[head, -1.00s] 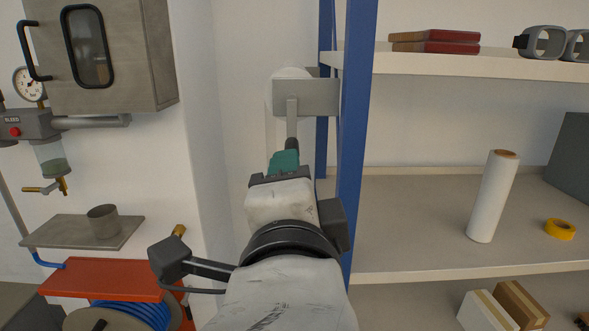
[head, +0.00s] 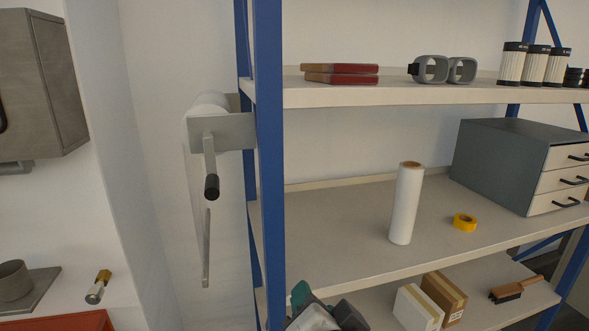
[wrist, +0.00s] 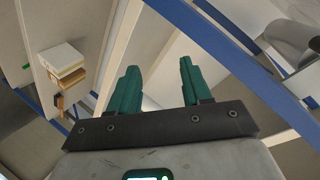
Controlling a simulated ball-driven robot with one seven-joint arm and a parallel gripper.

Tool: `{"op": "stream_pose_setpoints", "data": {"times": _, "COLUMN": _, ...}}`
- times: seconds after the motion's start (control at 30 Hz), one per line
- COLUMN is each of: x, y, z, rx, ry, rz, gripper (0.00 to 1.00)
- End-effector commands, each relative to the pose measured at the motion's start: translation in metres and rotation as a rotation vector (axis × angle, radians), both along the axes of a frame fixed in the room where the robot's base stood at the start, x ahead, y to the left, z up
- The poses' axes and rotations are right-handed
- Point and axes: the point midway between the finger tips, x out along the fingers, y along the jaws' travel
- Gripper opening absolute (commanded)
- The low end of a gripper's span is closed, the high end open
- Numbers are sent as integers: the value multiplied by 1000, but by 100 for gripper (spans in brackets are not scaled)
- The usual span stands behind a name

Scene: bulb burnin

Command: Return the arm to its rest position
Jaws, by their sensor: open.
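My gripper (wrist: 157,88) shows in the wrist view with its two green fingers apart and nothing between them. In the head view only the top of my gripper (head: 301,294) shows at the bottom edge, in front of the lower shelf; the rest of my arm is mostly out of the picture. A roll dispenser (head: 222,132) with a black-knobbed crank hangs on the left side of the blue rack, apart from my gripper.
The blue rack post (head: 268,160) stands close to my gripper. The middle shelf (head: 335,225) holds a white roll (head: 405,203), yellow tape (head: 464,222) and a drawer cabinet (head: 510,165). Boxes (head: 443,296) and a brush (head: 515,289) lie below. A steel cabinet (head: 40,80) hangs at left.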

Motion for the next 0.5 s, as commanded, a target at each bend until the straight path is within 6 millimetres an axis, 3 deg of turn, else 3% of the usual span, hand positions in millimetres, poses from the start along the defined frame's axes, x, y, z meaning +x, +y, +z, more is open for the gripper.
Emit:
{"op": "stream_pose_setpoints", "data": {"times": 0.03, "x": -1, "y": -31, "z": -22, "rx": -96, "ry": 70, "rz": -7, "gripper": 48}}
{"op": "stream_pose_setpoints", "data": {"times": 0.17, "x": -19, "y": -94, "z": -84, "rx": -301, "ry": 250, "rz": 28, "gripper": 48}}
{"op": "stream_pose_setpoints", "data": {"times": 0.27, "x": -46, "y": -141, "z": -127, "rx": -426, "ry": 401, "rz": 78, "gripper": 48}}
{"op": "stream_pose_setpoints", "data": {"times": 0.4, "x": -105, "y": -197, "z": -181, "rx": -546, "ry": 620, "rz": 182, "gripper": 48}}
{"op": "stream_pose_setpoints", "data": {"times": 0.5, "x": -156, "y": -225, "z": -211, "rx": -586, "ry": 766, "rz": 280, "gripper": 48}}
